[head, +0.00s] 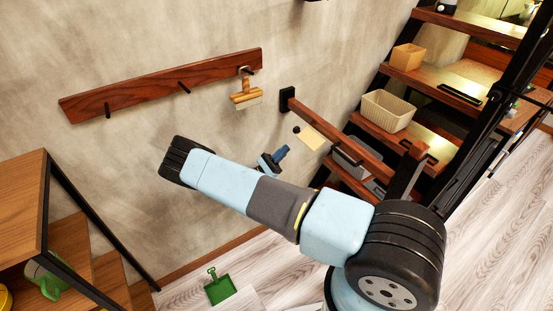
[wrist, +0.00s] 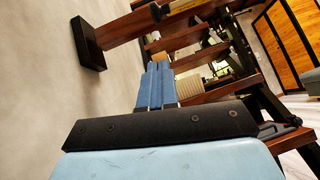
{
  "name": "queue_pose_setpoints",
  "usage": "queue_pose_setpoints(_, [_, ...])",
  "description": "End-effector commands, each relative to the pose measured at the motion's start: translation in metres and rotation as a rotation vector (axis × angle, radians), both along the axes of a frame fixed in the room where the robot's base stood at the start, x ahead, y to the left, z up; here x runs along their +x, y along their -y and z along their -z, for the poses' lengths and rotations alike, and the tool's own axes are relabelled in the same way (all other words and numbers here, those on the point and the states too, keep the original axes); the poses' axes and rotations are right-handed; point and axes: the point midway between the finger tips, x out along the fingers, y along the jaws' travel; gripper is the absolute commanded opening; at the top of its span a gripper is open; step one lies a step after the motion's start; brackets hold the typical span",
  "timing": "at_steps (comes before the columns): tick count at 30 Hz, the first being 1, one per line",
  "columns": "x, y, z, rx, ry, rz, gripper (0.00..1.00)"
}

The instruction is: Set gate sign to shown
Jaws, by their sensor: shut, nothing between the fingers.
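In the head view, a small cream card (head: 309,137), which looks like the gate sign, is by a wooden gate bar (head: 345,133) that runs out from a black wall bracket (head: 287,99). A small dark knob is at the card's upper left. I cannot read any marking on the card. My gripper (head: 284,152) is just below and left of the card, apart from it in the picture, partly hidden behind my arm. In the wrist view, my gripper's blue fingers (wrist: 158,72) are together and empty, with the bracket (wrist: 87,44) and bar (wrist: 124,29) beyond them to the upper left.
A wall rail (head: 150,86) with pegs holds a wooden-handled brush (head: 246,97). Stairs at right carry a ribbed cream basket (head: 387,110) and a tan box (head: 407,57). A green dustpan (head: 220,288) is on the floor. A wooden shelf unit (head: 22,200) stands at left.

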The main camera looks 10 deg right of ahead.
Motion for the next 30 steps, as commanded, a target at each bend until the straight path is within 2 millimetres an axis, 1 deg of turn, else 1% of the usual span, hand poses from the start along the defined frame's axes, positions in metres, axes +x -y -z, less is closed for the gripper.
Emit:
queue_pose_setpoints(1, [0.001, 0.006, -0.007, 0.001, 0.001, 0.002, 0.00])
queue_pose_setpoints(5, [0.004, 0.022, -0.022, 0.000, 0.001, 0.001, 0.00])
queue_pose_setpoints(9, [0.000, 0.023, -0.042, 0.001, 0.000, -0.001, 0.00])
queue_pose_setpoints(12, [-0.002, 0.023, -0.052, 0.000, 0.000, -0.001, 0.00])
queue_pose_setpoints(18, [-0.004, 0.024, -0.061, 0.001, 0.000, -0.002, 0.00])
queue_pose_setpoints(30, [-0.004, 0.025, -0.061, 0.004, -0.001, 0.001, 0.00])
